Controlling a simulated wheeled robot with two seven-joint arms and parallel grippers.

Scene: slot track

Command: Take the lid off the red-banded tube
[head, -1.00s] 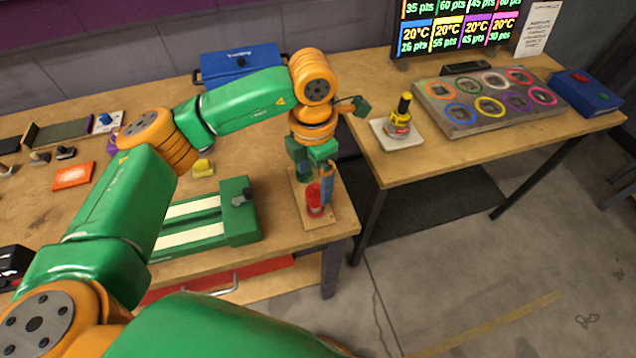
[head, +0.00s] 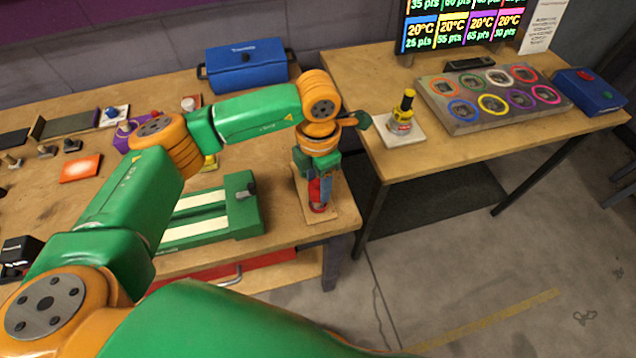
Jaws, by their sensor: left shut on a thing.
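The red-banded tube (head: 318,208) stands upright on a small wooden board at the right front corner of the left bench. My left gripper (head: 320,195) points down over it from above, its fingers around the tube's upper part. It is shut on the top, where the lid sits. The fingers hide most of the lid, so its edge does not show. The lid and tube show no gap between them. My right gripper is not in view.
A green fixture with pale strips (head: 240,205) stands close left of the tube. A blue toolbox (head: 245,68) is behind. The right bench bears a yellow-and-black item (head: 402,115) on a pale plate and a grey panel of coloured rings (head: 455,115). A gap separates the benches.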

